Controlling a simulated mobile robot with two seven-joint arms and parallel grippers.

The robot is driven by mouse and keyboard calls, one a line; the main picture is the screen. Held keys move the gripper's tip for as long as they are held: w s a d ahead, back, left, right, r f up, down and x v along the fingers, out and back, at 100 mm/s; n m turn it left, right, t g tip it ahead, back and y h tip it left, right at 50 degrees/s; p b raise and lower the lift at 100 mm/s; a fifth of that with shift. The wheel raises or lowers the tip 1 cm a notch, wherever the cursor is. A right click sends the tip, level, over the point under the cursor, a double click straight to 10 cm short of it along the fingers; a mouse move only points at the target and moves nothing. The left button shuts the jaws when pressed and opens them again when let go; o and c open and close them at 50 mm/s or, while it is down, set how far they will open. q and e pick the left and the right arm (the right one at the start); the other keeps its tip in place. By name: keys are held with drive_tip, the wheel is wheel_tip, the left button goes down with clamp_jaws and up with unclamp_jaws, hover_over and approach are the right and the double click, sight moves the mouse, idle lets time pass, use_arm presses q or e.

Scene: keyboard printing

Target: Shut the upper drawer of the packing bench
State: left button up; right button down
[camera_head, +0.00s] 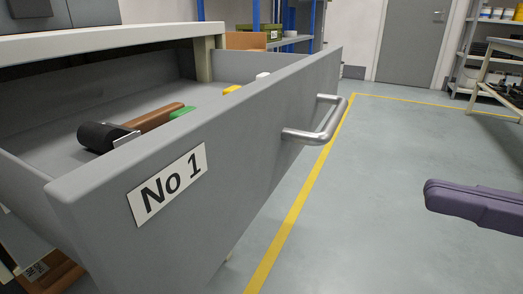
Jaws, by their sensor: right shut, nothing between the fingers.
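The upper drawer (215,150) of the packing bench (110,42) is grey and pulled well out. Its front carries a white label (168,183) reading "No 1" and a metal bar handle (325,127). My right gripper (436,195), purple, comes in from the right edge. It is shut and empty, apart from the drawer, with floor visible between it and the handle. My left gripper is not in view.
Open grey floor (390,160) with a yellow line lies right of the drawer. A table (500,75) and shelves stand at the far right.

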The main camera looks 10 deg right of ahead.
sight(270, 155)
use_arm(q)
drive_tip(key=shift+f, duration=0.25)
use_arm(e)
drive_tip(key=x, duration=1.3)
